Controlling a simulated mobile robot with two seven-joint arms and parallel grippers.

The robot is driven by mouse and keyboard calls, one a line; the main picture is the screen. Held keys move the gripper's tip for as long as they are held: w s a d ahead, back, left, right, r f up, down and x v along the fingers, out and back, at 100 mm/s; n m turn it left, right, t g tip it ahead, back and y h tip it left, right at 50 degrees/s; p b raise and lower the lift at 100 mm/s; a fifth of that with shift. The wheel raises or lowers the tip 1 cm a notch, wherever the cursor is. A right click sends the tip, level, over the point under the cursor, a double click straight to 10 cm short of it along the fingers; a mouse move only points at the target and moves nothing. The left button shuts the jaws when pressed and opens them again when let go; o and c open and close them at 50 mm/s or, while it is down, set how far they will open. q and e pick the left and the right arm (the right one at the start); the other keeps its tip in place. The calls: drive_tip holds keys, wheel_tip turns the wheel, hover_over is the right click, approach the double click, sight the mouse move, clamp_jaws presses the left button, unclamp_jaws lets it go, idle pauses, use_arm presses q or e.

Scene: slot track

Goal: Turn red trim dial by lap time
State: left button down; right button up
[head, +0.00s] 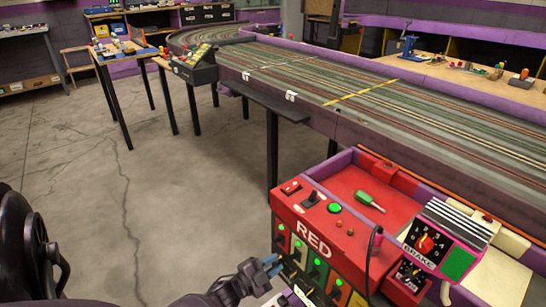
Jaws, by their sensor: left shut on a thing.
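The red driver station (345,222), marked RED, stands at the lower right. A black numbered plate with a red dial (425,243) sits at its right, beside the word BRAKE; I cannot tell if this is the red trim dial. A smaller black panel with knobs (410,273) is just below it. My left gripper (272,264) has blue fingertips and is low, by the station's lower left front corner, well left of the dial. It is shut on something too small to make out. My right gripper is not in view.
A green-handled tool (369,201) lies on the station's red top, near a black switch (311,199). A black cable (373,255) hangs over the front. The slot track (380,105) runs behind. Open floor (130,185) lies to the left.

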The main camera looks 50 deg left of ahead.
use_arm(q)
drive_tip(key=c, duration=1)
unclamp_jaws()
drive_tip(key=shift+s, duration=0.1)
drive_tip(key=s+p, duration=0.1)
drive_tip(key=s, duration=0.9)
drive_tip(key=shift+s+a+p, duration=0.3)
drive_tip(key=shift+a+p, duration=0.05)
drive_tip(key=shift+a, duration=0.05)
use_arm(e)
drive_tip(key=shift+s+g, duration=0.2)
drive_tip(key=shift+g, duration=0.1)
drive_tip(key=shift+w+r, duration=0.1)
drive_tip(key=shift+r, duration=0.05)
